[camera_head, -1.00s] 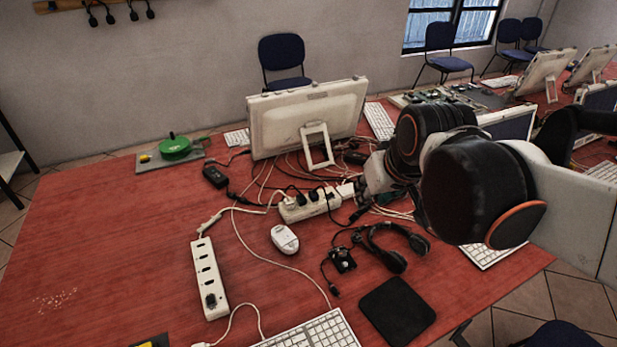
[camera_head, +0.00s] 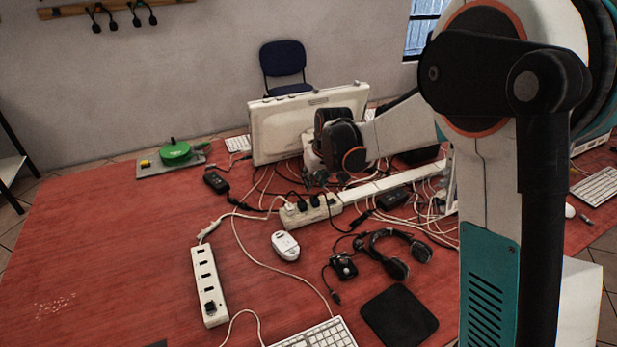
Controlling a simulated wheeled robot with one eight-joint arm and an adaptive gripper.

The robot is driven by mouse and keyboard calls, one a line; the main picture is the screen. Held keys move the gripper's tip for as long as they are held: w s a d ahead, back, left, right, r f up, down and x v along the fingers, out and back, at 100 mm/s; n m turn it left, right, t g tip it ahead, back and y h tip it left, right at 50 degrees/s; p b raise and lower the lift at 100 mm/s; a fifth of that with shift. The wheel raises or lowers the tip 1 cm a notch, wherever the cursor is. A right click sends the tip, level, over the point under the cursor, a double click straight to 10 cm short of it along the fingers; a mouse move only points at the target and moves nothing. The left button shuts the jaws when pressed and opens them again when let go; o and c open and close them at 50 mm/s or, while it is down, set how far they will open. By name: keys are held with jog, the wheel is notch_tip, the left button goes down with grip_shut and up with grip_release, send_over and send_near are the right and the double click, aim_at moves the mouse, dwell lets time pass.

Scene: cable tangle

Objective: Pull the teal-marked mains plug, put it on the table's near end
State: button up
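My gripper (camera_head: 314,180) is above and just behind the middle power strip (camera_head: 322,211), in front of the monitor. Its fingers are small and dark, and I cannot tell whether they are open or shut. Black plugs (camera_head: 301,206) sit in the middle strip, close below the fingers; I cannot tell whether the fingers touch one. No teal mark can be made out on any plug. A second white power strip (camera_head: 208,280) lies at the left, with a black plug (camera_head: 210,308) in its near end. The red table (camera_head: 110,270) runs toward me.
Tangled cables surround the middle strip. A black adapter (camera_head: 216,182), white mouse (camera_head: 285,246), headset (camera_head: 393,250), dark mouse pad (camera_head: 399,315) and keyboard (camera_head: 318,335) lie around it. The monitor (camera_head: 290,130) stands behind. The table's left part is mostly clear.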

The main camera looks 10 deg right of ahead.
aim_at(304, 204)
jog(key=b+x, duration=0.2)
jog(key=x, duration=0.6)
jog(key=b+x, duration=0.2)
jog(key=x, duration=0.6)
jog(key=shift+w+a+f+b, duration=0.3)
grip_shut()
